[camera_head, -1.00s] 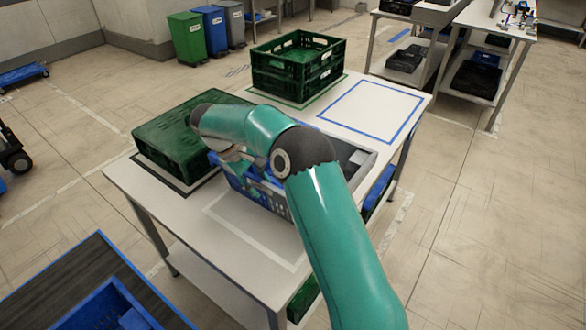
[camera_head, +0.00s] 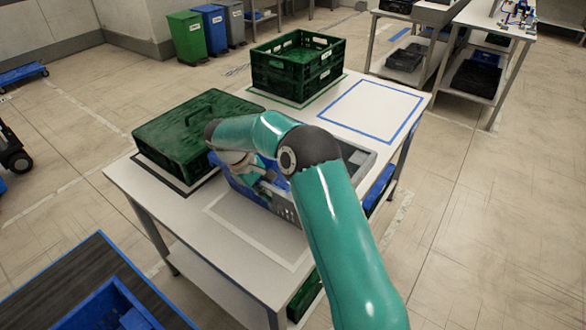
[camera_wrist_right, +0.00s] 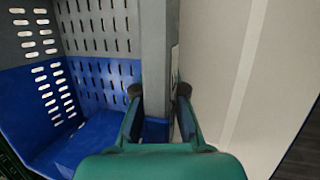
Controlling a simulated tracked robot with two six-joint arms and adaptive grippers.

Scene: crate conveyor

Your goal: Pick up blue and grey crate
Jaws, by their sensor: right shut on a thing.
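The blue and grey crate (camera_head: 368,163) stands on the white table, partly hidden behind my right arm in the head view. Its slotted grey and blue inner walls (camera_wrist_right: 100,60) fill the left of the right wrist view. My right gripper (camera_wrist_right: 159,93) is shut on the crate's grey side wall, with one finger inside and one outside. In the head view the right gripper (camera_head: 262,188) is at the crate's near side and partly covered by my arm. My left gripper is not in view.
A closed green crate (camera_head: 180,140) sits left of the blue and grey crate. An open green crate (camera_head: 290,72) stands behind on the white table (camera_head: 240,240). A blue-taped square (camera_head: 370,108) at the back right is empty. A blue container (camera_head: 105,310) is at the lower left.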

